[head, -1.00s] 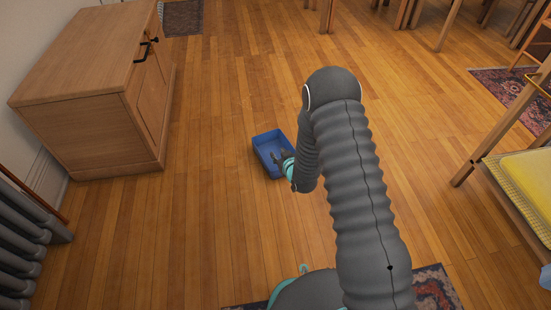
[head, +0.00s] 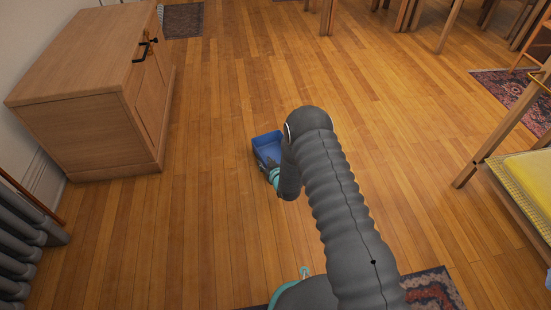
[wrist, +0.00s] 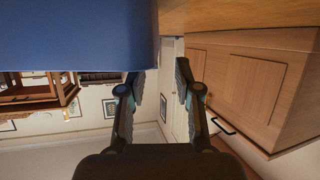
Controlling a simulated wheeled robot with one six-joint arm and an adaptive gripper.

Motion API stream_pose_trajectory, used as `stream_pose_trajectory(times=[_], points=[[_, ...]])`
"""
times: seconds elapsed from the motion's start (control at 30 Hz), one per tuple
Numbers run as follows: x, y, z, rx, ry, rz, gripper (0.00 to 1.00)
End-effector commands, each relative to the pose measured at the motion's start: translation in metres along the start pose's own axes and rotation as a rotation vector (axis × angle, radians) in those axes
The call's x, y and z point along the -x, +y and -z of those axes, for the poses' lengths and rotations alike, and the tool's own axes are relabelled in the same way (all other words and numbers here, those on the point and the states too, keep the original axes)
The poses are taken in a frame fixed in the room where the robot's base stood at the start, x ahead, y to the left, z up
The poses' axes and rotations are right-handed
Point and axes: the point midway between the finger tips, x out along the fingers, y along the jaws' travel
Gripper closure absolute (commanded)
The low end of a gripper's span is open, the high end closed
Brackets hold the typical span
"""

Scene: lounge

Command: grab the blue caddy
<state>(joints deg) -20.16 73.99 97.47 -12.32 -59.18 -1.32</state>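The blue caddy (head: 267,142) is an open box on the wooden floor, left of my arm in the head view. My gripper (head: 272,168) is low at the caddy's near edge there, partly covered by my wrist. In the wrist view, a plain blue surface of the caddy (wrist: 75,35) fills the upper left. My gripper (wrist: 160,78) shows two spread fingers with a gap between them. The caddy's edge reaches the left fingertip and part of the gap. I cannot tell whether they touch.
A wooden cabinet (head: 95,95) with a black handle stands at the left, above a radiator (head: 20,250). A seat with a yellow cushion (head: 528,185) is at the right. Patterned rugs lie around the edges. The floor around the caddy is clear.

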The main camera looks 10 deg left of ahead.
Motion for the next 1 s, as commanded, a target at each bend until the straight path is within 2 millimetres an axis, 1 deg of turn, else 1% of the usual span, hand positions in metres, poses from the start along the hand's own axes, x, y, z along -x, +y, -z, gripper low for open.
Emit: stream_pose_trajectory(times=[0.13, 0.3, 0.4, 0.53, 0.73, 0.77, 0.8, 0.87, 0.9, 1.0], points=[[-0.012, 0.001, -0.001, 0.001, 0.002, 0.000, 0.67], [-0.036, 0.004, -0.004, 0.001, 0.001, 0.000, 0.67], [-0.047, 0.004, -0.004, 0.000, 0.001, 0.000, 0.67], [-0.052, 0.004, -0.003, 0.000, 0.000, 0.000, 0.67], [-0.052, 0.004, -0.002, 0.000, 0.000, 0.000, 0.67], [-0.052, 0.004, -0.002, 0.000, 0.000, 0.000, 0.72], [-0.052, 0.004, -0.002, 0.000, 0.000, 0.000, 0.82], [-0.052, 0.004, -0.002, 0.000, 0.000, 0.000, 0.97], [-0.052, 0.004, -0.002, 0.000, 0.000, 0.000, 1.00], [-0.052, 0.004, -0.002, 0.000, 0.000, 0.000, 1.00]])
